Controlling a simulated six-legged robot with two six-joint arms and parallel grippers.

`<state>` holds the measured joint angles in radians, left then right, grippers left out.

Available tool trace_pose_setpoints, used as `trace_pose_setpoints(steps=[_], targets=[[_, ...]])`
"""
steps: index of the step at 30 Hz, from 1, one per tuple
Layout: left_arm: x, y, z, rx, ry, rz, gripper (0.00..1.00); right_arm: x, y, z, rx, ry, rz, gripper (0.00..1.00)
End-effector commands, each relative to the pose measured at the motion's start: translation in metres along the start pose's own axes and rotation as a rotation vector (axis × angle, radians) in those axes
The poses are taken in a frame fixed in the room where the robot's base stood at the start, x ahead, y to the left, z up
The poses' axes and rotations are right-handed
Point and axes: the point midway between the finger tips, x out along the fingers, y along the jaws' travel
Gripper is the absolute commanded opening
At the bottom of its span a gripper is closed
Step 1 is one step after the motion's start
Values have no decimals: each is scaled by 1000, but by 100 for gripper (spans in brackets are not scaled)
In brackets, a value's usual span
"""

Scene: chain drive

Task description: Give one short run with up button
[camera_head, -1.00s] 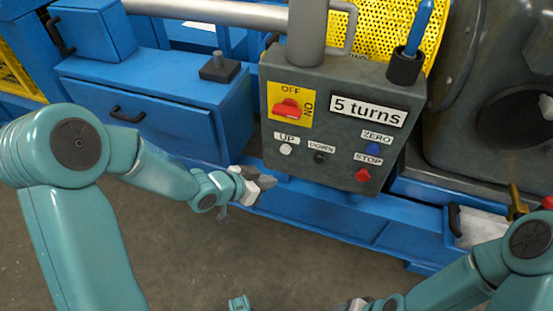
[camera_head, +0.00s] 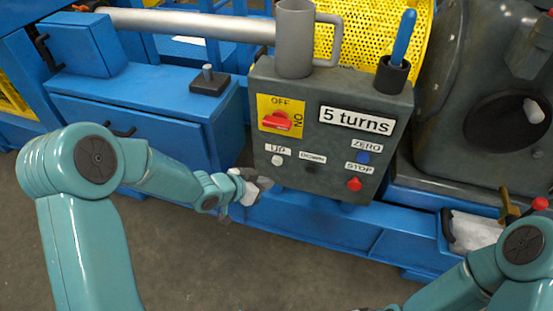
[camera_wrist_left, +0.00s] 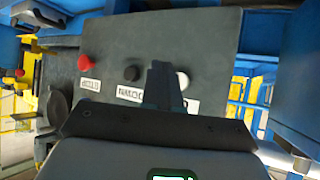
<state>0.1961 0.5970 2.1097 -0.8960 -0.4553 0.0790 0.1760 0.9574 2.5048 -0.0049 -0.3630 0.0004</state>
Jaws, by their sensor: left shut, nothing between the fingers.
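The grey control box (camera_head: 330,95) carries a white UP button (camera_head: 277,160), a black DOWN button (camera_head: 310,168), a blue ZERO button (camera_head: 362,158) and a red STOP button (camera_head: 354,184). A sign (camera_head: 357,120) reads "5 turns". The red rotary switch (camera_head: 282,122) sits on a yellow OFF/ON plate. My left gripper (camera_head: 263,183) is shut and empty, just below and left of the UP button. In the left wrist view the shut fingertips (camera_wrist_left: 163,80) appear between the black button (camera_wrist_left: 131,73) and the white UP button (camera_wrist_left: 182,80); contact cannot be told. My right gripper is out of view.
A grey mug (camera_head: 295,45) and a dark holder with a blue-handled tool (camera_head: 393,72) stand on top of the box. A blue drawer cabinet (camera_head: 150,110) is at left, a dark grey machine housing (camera_head: 460,140) at right. Open floor lies in front.

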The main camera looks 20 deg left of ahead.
Motion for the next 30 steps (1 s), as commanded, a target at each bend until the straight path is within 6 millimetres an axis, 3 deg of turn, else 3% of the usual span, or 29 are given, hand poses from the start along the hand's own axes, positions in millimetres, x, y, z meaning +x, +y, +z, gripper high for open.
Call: trace_pose_setpoints(steps=[9, 30], targets=[[24, -18, -20, 0, 0, 1, 0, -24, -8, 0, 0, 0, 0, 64], [30, -21, -22, 1, 0, 1, 0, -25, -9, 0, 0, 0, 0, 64]])
